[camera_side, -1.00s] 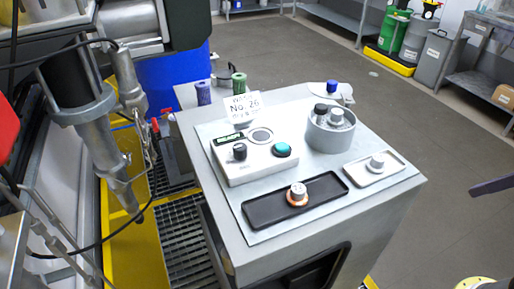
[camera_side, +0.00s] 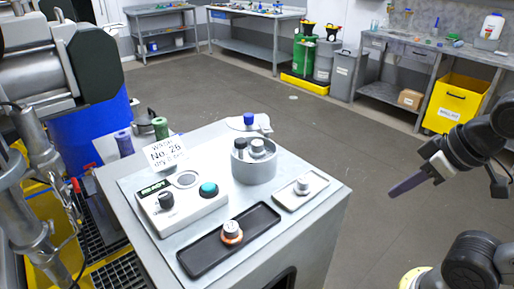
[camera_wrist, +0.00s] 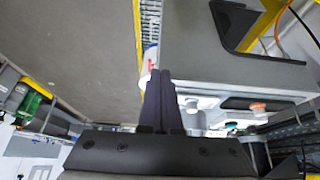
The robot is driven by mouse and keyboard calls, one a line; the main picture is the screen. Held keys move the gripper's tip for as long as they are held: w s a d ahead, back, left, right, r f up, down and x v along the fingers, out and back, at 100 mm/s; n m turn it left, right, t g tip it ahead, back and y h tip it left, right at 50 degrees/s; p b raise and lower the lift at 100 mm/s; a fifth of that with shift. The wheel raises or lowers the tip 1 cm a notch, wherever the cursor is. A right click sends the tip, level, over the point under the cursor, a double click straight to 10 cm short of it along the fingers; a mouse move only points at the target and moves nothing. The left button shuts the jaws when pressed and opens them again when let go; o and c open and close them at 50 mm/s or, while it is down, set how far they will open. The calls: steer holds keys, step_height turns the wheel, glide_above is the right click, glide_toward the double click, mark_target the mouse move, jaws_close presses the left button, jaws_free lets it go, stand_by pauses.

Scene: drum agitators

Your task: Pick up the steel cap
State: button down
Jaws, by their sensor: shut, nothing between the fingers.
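Several caps show in the side view, and I cannot tell for sure which is the steel cap. A silver cap (camera_side: 302,186) stands on a small white tray (camera_side: 316,195) at the bench's right. A silver-topped cap with an orange ring (camera_side: 231,232) stands on a black tray (camera_side: 200,262). A grey round holder (camera_side: 254,170) contains a dark-topped cap (camera_side: 240,144) and a silver-topped cap (camera_side: 257,146). My gripper (camera_side: 393,193) is to the right of the bench, apart from everything. Its dark purple fingers (camera_wrist: 160,75) are together and empty in the wrist view.
A control box (camera_side: 182,207) with a black knob and a teal button stands left of the holder. Open floor lies between the bench and my arm.

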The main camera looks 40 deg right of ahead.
steer(key=c, duration=0.5)
jaws_free()
